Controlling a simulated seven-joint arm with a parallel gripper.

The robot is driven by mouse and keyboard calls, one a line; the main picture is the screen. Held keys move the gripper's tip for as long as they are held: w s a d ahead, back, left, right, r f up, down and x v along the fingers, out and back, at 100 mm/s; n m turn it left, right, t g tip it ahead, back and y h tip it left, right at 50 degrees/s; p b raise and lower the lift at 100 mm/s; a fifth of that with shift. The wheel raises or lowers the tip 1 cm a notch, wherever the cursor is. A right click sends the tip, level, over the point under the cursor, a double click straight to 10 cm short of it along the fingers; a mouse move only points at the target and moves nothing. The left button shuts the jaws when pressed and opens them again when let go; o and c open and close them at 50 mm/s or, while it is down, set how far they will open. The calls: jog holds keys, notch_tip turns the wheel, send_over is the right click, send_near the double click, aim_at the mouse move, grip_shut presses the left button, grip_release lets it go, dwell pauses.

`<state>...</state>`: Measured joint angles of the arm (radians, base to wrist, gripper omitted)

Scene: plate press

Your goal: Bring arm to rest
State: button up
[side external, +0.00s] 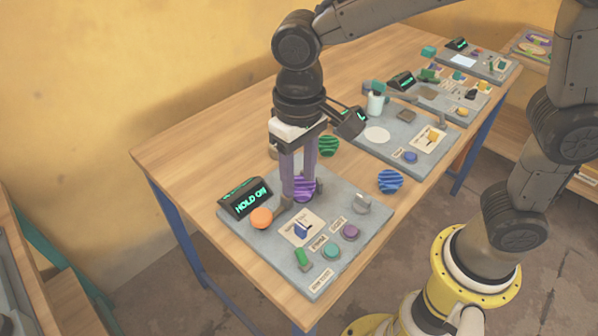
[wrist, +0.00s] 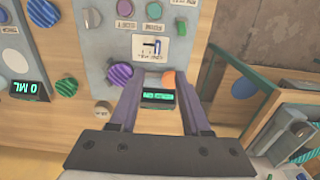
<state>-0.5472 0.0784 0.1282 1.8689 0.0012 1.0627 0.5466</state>
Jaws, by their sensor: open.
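My gripper (side external: 297,203) points down over the nearest grey panel (side external: 345,255). In the wrist view its two fingers (wrist: 158,85) stand apart, with nothing held between them. An orange ball (side external: 261,218) sits by the display (side external: 246,199), which reads "HOLD ON". The panel also bears a blue switch on a card (side external: 302,230), teal (side external: 331,250) and purple buttons (side external: 350,232), and a green lever (side external: 302,258).
A green striped ball (side external: 328,146) and a blue striped ball (side external: 390,181) lie on the wooden table (side external: 190,150) near the panel. A grey knob (side external: 362,204) rises from the panel. More panels (side external: 400,140) with displays line the table toward the back right.

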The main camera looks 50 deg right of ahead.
jog(key=s+d+r+m+t, duration=0.35)
jog(key=d+r, duration=0.45)
jog(key=d, duration=0.5)
jog(key=s+d+f+n+t, duration=0.2)
jog(key=s+d, duration=0.3)
jog(key=s, duration=0.5)
jog(key=shift+f+n, duration=0.6)
jog(key=shift+n, duration=0.15)
jog(key=shift+d, duration=0.1)
